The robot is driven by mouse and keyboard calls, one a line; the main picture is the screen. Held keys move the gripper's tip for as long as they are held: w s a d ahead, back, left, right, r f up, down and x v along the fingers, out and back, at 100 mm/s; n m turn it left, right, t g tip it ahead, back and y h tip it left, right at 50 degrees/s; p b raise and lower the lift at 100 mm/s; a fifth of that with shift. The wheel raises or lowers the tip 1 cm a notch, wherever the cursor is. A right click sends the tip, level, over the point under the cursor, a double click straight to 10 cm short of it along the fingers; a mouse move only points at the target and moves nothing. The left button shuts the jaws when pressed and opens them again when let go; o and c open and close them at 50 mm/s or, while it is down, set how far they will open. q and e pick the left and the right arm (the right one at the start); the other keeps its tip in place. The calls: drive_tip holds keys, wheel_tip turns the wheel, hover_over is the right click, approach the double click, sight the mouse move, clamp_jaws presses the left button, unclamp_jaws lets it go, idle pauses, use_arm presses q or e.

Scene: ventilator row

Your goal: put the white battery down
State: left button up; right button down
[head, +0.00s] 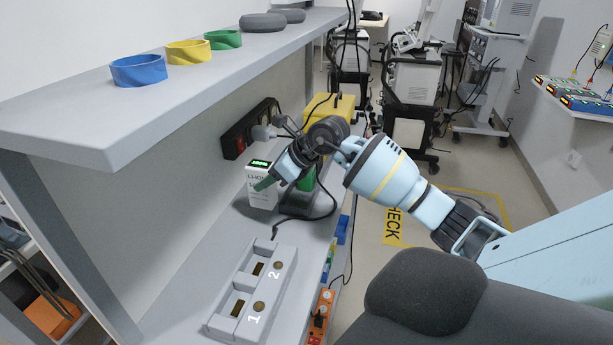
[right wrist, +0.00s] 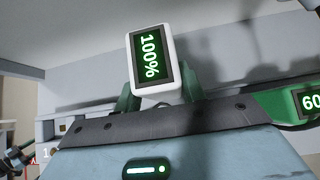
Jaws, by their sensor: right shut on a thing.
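The white battery (head: 261,190), a box with a lit green display on top, is upright over the lower shelf, against the wall side. I cannot tell if its base touches the shelf. My right gripper (head: 270,182) is shut on it, with a green finger across its side. In the right wrist view the battery (right wrist: 150,65) reads 100% and sits between the green fingers (right wrist: 160,100). My left gripper is not in view.
A grey two-bay charger (head: 277,286) marked 1 and 2 lies nearer on the lower shelf. A green battery (head: 306,181) reading 60 in the wrist view (right wrist: 290,103) stands right of the white one, with a cable. The upper shelf (head: 150,115) holds coloured rings.

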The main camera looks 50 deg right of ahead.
drive_tip(key=shift+s+d+f+p, duration=0.25)
drive_tip(key=shift+d+f, duration=0.4)
drive_tip(key=shift+d, duration=1.1)
drive_tip(key=shift+s+d+f+p, duration=0.3)
drive_tip(key=shift+d+f, duration=0.3)
drive_tip(key=shift+d, duration=1.15)
drive_tip(key=shift+s+d+f+p, duration=0.25)
drive_tip(key=shift+d+f, duration=0.4)
drive_tip(key=shift+d, duration=1.1)
drive_tip(key=shift+f, duration=0.2)
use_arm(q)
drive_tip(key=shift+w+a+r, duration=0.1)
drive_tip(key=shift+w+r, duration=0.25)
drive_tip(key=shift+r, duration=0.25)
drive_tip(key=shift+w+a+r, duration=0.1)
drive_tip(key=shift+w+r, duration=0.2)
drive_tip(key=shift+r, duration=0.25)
use_arm(e)
drive_tip(key=shift+f, duration=0.1)
drive_tip(key=shift+f, duration=0.15)
drive_tip(key=c, duration=1.1)
unclamp_jaws()
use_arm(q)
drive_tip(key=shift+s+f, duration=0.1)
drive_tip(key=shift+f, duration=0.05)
